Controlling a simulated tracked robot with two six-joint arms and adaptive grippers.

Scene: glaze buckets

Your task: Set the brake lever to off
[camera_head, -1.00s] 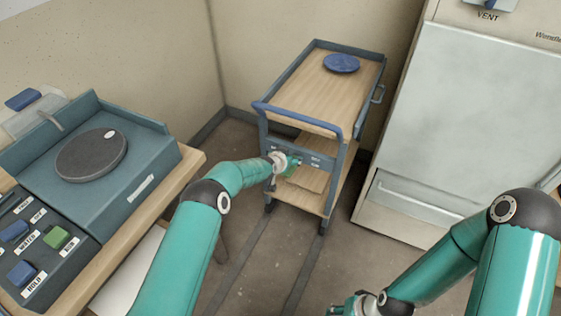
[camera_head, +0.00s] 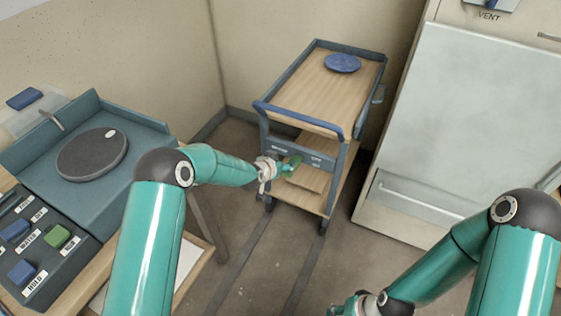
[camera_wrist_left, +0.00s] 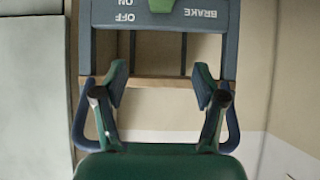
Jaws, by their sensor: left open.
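The trolley (camera_head: 345,90) has a front panel with brake labels (camera_head: 318,160) below its blue push handle. In the left wrist view the panel (camera_wrist_left: 105,14) is upside down, with ON, OFF and BRAKE lettering. A green piece (camera_wrist_left: 161,5), likely the brake lever, is cut off by the top edge between the labels, so its setting cannot be told. My left gripper (camera_head: 293,162) is in front of the trolley, below the handle. In the wrist view its fingers (camera_wrist_left: 160,88) are apart and empty, short of the panel. My right gripper (camera_head: 350,307) is partly cut off at the bottom edge.
A blue disc (camera_head: 342,63) lies on the trolley's top. A bench with a turntable (camera_head: 92,155) and labelled buttons (camera_head: 57,237) stands at left. A large pale cabinet (camera_head: 470,130) stands at right. The floor (camera_head: 262,262) before the trolley is open, with two dark tracks.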

